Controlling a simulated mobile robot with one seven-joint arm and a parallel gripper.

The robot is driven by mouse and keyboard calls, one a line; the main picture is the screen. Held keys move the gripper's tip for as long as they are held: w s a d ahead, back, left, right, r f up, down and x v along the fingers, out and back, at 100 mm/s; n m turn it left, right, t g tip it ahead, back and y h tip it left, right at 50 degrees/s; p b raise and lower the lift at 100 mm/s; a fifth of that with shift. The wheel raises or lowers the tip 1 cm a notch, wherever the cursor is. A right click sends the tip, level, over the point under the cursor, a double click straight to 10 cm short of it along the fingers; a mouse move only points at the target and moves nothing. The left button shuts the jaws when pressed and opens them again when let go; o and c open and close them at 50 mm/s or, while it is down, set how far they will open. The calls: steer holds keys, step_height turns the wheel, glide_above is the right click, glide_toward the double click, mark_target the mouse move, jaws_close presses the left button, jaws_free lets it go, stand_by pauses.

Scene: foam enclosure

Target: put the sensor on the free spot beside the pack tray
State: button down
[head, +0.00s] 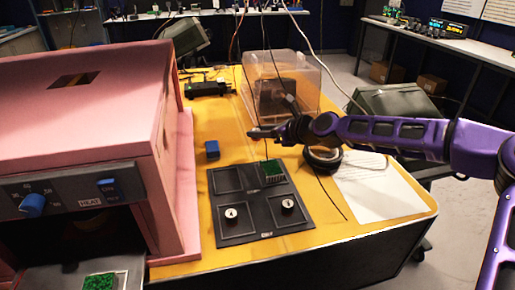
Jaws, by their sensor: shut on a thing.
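My gripper (254,133) is above the yellow table behind the pack tray, reaching in from the right. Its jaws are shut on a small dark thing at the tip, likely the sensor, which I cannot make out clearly. The pack tray (260,217) is a flat black tray with square compartments. Its back-left compartment is empty. A green board (273,171) is in the back-right one. Small round parts with pale tops are in the front-left (231,213) and front-right (288,205) ones. A small blue block (212,150) stands on the table behind the tray's left side.
A pink foam enclosure (110,110) stands at the left, with another green board (99,282) at its front. A clear box (283,80) stands behind my gripper. A black ring-shaped roll (322,158) and a white sheet (375,190) are at the right.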

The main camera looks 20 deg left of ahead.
mark_target(261, 155)
steer(key=shift+f+b, duration=0.35)
steer(key=shift+f, duration=2.05)
steer(key=shift+f, duration=0.15)
steer(key=c, duration=0.5)
jaws_free()
steer(key=shift+s+d+r, duration=0.1)
steer(key=shift+d+r, duration=0.15)
steer(key=p+v, duration=0.1)
steer(key=v, duration=1)
steer(key=shift+s+d, duration=0.15)
steer(key=shift+d, duration=0.05)
